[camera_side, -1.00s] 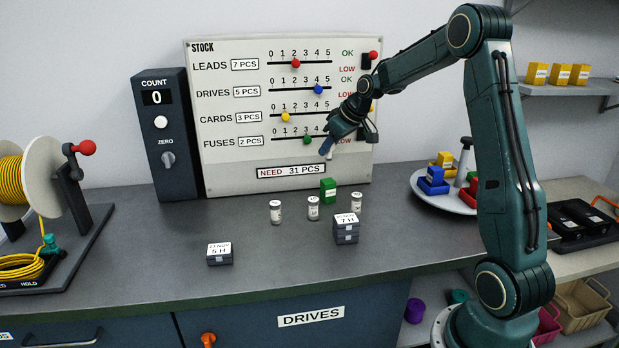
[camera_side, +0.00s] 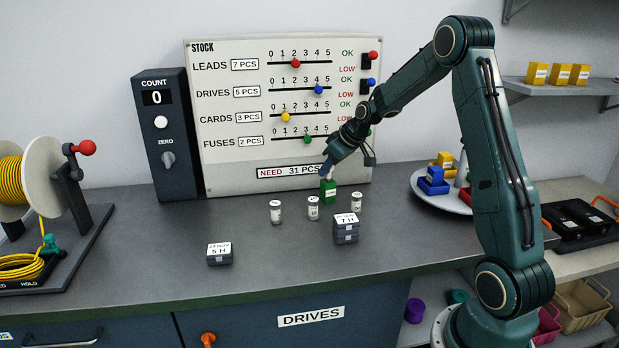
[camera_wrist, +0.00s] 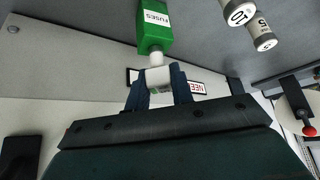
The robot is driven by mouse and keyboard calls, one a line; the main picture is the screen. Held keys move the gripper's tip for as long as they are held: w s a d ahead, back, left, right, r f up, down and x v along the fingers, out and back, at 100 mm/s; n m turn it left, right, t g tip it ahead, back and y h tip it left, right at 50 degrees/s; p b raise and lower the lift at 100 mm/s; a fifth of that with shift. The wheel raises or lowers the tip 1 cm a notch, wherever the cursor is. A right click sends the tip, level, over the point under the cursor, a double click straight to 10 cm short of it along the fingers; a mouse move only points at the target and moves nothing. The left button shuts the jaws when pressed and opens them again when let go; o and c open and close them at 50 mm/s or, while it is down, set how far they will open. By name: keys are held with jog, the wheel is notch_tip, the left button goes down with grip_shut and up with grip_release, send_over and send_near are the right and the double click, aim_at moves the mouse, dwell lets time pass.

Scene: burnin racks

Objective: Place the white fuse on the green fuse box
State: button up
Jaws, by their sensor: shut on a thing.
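The green fuse box (camera_side: 328,191) stands on the grey bench in front of the stock board. In the wrist view the box (camera_wrist: 153,25), labelled FUSES, is at the top centre. My gripper (camera_side: 326,169) points down just above it in the side view. In the wrist view my gripper (camera_wrist: 161,82) is shut on the white fuse (camera_wrist: 158,74), which sits between the two dark blue fingers. The fuse's narrower white end points at the box. Whether it touches the box I cannot tell. In the side view the fuse is too small to make out clearly.
Three small white jars (camera_side: 313,208) stand in front of the box. The stock board (camera_side: 230,174) is close behind.

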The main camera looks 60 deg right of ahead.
jog(key=shift+f, duration=0.15)
jog(key=o, duration=1)
jog(key=shift+s+r, duration=0.2)
jog(key=shift+r, duration=0.35)
jog(key=v, duration=1.1)
jog(key=shift+r, duration=0.1)
jog(key=shift+a, duration=0.1)
